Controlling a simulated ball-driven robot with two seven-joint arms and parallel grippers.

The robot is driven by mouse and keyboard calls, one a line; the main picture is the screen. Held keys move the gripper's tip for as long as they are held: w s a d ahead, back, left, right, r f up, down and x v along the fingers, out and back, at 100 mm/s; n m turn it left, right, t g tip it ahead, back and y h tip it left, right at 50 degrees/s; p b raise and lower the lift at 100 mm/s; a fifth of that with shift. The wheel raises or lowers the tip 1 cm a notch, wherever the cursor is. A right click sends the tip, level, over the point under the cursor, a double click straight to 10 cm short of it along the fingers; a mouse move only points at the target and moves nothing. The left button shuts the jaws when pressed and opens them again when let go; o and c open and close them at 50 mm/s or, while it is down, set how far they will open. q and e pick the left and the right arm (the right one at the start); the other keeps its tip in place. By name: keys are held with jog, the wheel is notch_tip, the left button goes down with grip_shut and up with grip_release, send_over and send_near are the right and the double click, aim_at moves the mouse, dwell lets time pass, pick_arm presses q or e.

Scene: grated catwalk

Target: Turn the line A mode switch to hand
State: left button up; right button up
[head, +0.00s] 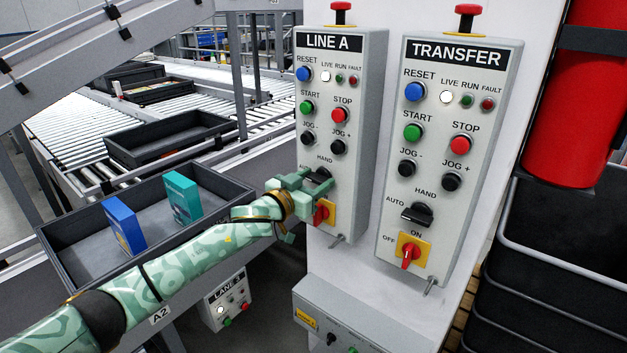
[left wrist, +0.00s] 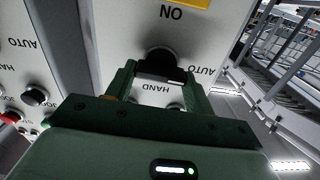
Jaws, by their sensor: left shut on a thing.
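The line A panel (head: 344,60) is a grey box on a white post. Its black mode switch (head: 321,174) sits below the HAND and AUTO labels and is partly covered by my left gripper (head: 308,192). The left wrist view, upside down, shows the switch (left wrist: 160,62) between the two green fingers of the left gripper (left wrist: 162,84), which is shut on it. The HAND label (left wrist: 157,87) reads between the fingers, with AUTO just outside one finger. I cannot tell clearly where the switch points. My right gripper is not in view.
A red rotary switch (head: 321,213) on a yellow plate is just below the gripper. The similar TRANSFER panel (head: 460,75) stands to the right. A grey tray (head: 75,238) with blue and teal boxes lies behind my arm. A red cylinder (head: 578,110) is at far right.

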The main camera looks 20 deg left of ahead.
pick_arm(q)
jog(key=m+p, duration=0.2)
jog(key=m, duration=0.1)
jog(key=shift+r+m, duration=0.1)
jog(key=shift+m, duration=0.2)
jog(key=m+p, duration=0.1)
jog(key=m, duration=0.1)
jog(key=shift+d+m+p, duration=0.1)
jog(key=shift+m+p, duration=0.25)
jog(key=shift+m, duration=0.05)
jog(key=m, duration=0.2)
jog(key=shift+f+m+p, duration=0.2)
jog(key=shift+m+p, duration=0.15)
jog(key=shift+m, duration=0.05)
jog(key=m, duration=0.3)
jog(key=shift+d+f+m+p, duration=0.1)
jog(key=shift+m+p, duration=0.2)
jog(key=shift+s+f+m, duration=0.1)
jog(key=shift+f+m, duration=0.05)
jog(key=shift+m, duration=2.05)
jog(key=o, duration=1)
